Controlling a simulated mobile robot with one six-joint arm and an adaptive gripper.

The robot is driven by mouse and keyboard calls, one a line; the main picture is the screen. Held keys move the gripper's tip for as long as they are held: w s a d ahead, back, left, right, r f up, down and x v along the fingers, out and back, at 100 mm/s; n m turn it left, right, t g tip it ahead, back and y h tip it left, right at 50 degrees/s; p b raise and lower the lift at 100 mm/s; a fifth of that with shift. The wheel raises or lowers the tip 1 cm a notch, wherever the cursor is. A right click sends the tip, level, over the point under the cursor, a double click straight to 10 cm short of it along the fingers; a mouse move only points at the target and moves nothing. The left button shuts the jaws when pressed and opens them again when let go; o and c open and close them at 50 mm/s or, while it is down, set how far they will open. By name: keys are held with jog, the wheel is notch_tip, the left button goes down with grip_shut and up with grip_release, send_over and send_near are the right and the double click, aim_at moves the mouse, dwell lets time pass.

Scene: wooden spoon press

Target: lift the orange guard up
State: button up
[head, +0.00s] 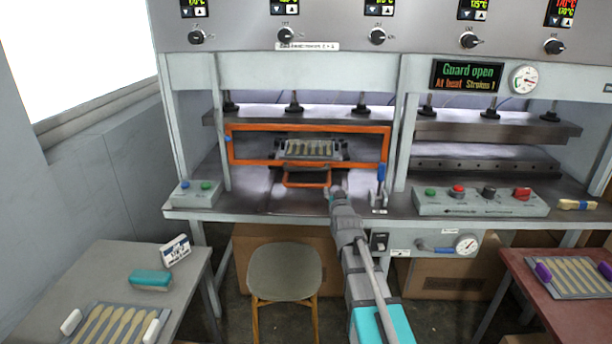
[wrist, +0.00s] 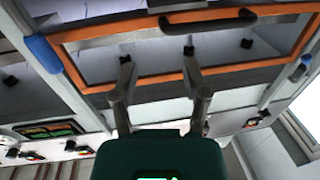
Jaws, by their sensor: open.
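The orange guard (head: 308,127) is a rectangular frame across the front of the left press bay in the head view. An orange loop (head: 306,185) shows just below its lower bar. In the wrist view the guard's orange bars (wrist: 150,80) span the picture, with a dark handle bar (wrist: 208,21) along one of them. My gripper (head: 333,192) is low in front of the guard, beside the loop's right end. In the wrist view my gripper's two fingers (wrist: 157,68) are spread, with nothing between them. The handle lies beyond the fingertips, apparently apart from them.
A spoon tray (head: 308,150) shows through the guard. A blue-handled lever (head: 381,172) stands right of it. The display (head: 466,76) reads "Guard open". A stool (head: 285,270) stands below the bench. Side tables hold spoon trays (head: 115,325) and (head: 570,276).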

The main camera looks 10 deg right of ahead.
aim_at(307, 171)
jog(key=a+n+y+b, duration=0.1)
jog(key=n, duration=0.6)
jog(key=a+n+t+y+b, duration=0.1)
jog(key=a+n+y, duration=0.1)
jog(key=n, duration=0.6)
jog(key=a+f+n+y+b, duration=0.1)
jog(key=n+y+b, duration=0.1)
jog(key=n, duration=0.5)
jog(key=shift+w+a+f+t, duration=0.1)
jog(key=shift+a+t, duration=0.2)
jog(key=shift+a, duration=0.05)
jog(key=shift+w, duration=0.1)
jog(key=p+x, duration=0.2)
jog(key=x, duration=1.1)
jog(key=shift+w, duration=0.3)
jog(key=shift+a, duration=0.1)
grip_shut()
